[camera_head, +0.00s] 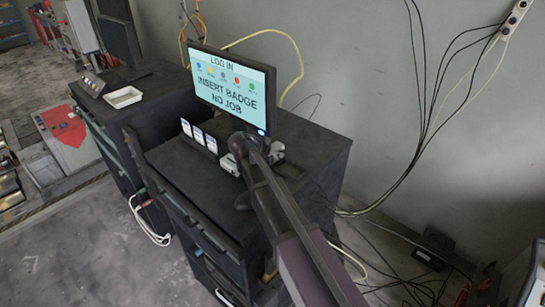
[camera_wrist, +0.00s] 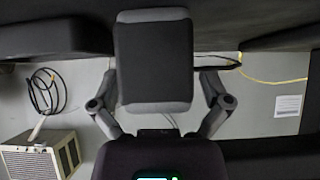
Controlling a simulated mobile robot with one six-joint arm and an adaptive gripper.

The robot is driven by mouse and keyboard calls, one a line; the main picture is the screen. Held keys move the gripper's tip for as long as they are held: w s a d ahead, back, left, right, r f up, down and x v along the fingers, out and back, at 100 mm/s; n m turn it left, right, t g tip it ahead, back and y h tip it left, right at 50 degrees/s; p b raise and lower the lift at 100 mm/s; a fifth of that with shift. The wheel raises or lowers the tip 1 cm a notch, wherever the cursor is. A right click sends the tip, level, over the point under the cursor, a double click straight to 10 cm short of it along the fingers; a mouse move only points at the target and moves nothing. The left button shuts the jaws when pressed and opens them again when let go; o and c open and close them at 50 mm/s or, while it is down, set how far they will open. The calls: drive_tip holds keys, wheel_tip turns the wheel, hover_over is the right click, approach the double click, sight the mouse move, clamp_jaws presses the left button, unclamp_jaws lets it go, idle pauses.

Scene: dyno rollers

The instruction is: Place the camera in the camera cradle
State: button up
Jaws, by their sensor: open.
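In the head view my gripper (camera_head: 253,155) is at the top of the cabinet, just in front of the monitor, partly hidden by my own arm. In the wrist view my gripper (camera_wrist: 157,100) has its fingers spread wide. A dark block with grey rounded ends (camera_wrist: 153,62) shows between the fingers; it may be the camera, but I cannot tell for sure or whether the fingers touch it. Small pale grey pieces show on both sides of my gripper in the head view; I cannot tell what they are. I cannot make out the camera cradle.
The monitor (camera_head: 233,88) reads "INSERT BADGE NO JOB". Several cards (camera_head: 199,135) stand below it on the black cabinet (camera_head: 190,180). A white tray (camera_head: 123,97) lies on the left cabinet. Cables hang on the wall. A vented box (camera_wrist: 42,155) shows in the wrist view.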

idle(0.5)
clamp_jaws()
